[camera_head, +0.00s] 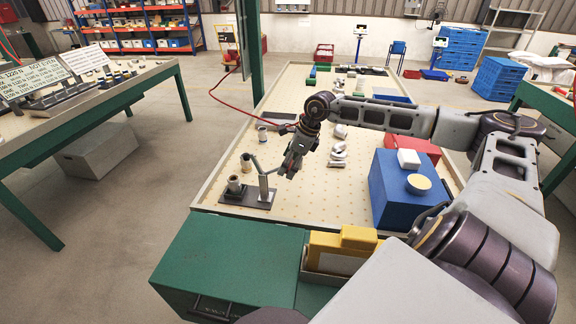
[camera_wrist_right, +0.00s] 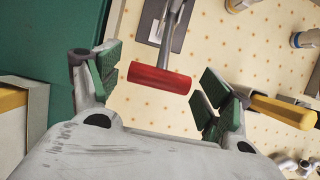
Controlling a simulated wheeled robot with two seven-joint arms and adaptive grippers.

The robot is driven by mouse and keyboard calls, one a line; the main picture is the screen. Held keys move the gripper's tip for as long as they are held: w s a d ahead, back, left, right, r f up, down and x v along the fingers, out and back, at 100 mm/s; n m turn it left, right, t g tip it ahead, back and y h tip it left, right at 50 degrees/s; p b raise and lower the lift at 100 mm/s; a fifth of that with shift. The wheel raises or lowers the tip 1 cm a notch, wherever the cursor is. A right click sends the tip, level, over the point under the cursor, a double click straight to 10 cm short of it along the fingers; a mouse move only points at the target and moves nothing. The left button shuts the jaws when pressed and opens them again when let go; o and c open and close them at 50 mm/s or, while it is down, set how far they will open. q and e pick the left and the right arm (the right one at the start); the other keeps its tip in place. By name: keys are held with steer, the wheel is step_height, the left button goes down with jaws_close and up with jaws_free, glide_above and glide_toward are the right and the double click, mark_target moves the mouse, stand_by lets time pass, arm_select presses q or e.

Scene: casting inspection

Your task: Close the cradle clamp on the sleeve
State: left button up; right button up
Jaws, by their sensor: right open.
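The cradle clamp stands on a dark base plate (camera_head: 246,199) at the near left of the pegboard table. A grey cylindrical sleeve (camera_head: 234,184) stands upright at the left of this plate. The metal clamp lever (camera_head: 264,184) is raised at its right; it also shows in the wrist view (camera_wrist_right: 174,38), ending in a red grip (camera_wrist_right: 160,78). My right gripper (camera_head: 286,168) is beside the lever top. In the wrist view its green-padded fingers (camera_wrist_right: 160,64) are open, with the red grip showing between them, contact unclear. My left gripper is out of view.
More sleeves (camera_head: 246,162) stand behind the clamp. Pale castings (camera_head: 338,152) lie in the table's middle. A blue box (camera_head: 391,205) stands right, a green case (camera_head: 232,258) in front. A yellow-handled tool (camera_wrist_right: 284,111) lies near my right finger.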

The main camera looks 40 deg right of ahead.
steer(key=shift+w+a+f, duration=0.15)
steer(key=shift+f, duration=0.25)
steer(key=c, duration=1.5)
